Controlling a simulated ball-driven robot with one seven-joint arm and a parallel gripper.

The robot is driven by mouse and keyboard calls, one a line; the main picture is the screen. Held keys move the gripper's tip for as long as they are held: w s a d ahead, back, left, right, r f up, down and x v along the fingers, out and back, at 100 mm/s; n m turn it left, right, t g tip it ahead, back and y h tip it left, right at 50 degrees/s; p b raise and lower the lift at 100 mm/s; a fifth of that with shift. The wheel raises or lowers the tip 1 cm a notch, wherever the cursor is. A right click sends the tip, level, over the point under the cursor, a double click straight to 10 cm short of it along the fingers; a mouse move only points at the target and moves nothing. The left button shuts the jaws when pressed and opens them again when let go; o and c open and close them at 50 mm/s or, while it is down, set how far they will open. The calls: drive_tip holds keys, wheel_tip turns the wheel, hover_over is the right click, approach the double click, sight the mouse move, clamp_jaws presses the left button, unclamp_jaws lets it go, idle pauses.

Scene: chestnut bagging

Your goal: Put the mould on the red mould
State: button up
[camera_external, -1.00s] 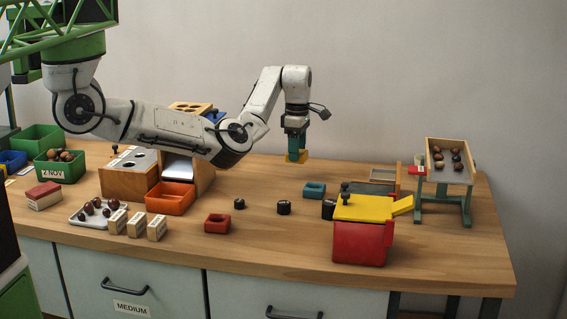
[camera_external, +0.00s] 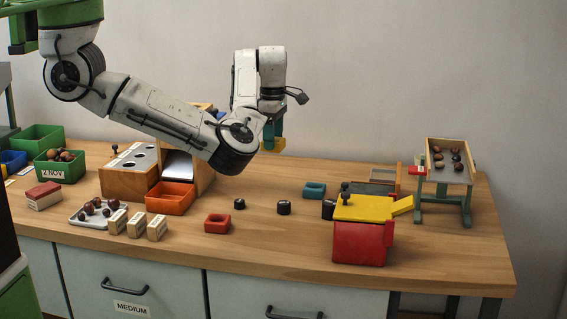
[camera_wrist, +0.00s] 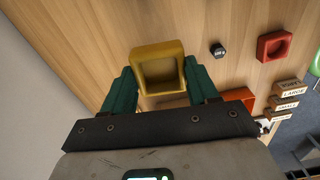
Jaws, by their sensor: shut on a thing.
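A yellow mould (camera_wrist: 158,50), a square block with a hollow, is held between the two green fingers of my gripper (camera_wrist: 162,88) in the wrist view. In the external view my gripper (camera_external: 272,140) holds the yellow mould (camera_external: 277,145) above the table, behind and right of the orange tray. The red mould (camera_external: 217,223) lies on the table near the front, lower and to the left of my gripper. It also shows in the wrist view (camera_wrist: 262,44), apart from the yellow mould. A teal mould (camera_external: 314,190) lies further right on the table.
Black weights (camera_external: 284,208) stand between the red and teal moulds. An orange tray (camera_external: 170,208), labelled wooden blocks (camera_external: 137,224) and a white tray of chestnuts (camera_external: 78,221) are to the left. A red box with a yellow lid (camera_external: 360,246) is at the right.

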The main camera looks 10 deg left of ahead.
drive_tip(key=shift+s+d, duration=0.15)
drive_tip(key=shift+s, duration=0.25)
drive_tip(key=s+f+n+p, duration=0.1)
drive_tip(key=s+n+p, duration=0.35)
drive_tip(key=s, duration=0.65)
drive_tip(key=n+p, duration=0.2)
drive_tip(key=n, duration=0.4)
hover_over(217, 218)
wheel_tip(217, 218, down, 4)
drive_tip(key=shift+r, duration=0.1)
drive_tip(key=shift+f+b, duration=0.35)
drive_tip(key=shift+f, duration=2.2)
drive_tip(key=shift+d+f, duration=0.1)
drive_tip(key=shift+f, duration=0.05)
drive_tip(key=o, duration=1.1)
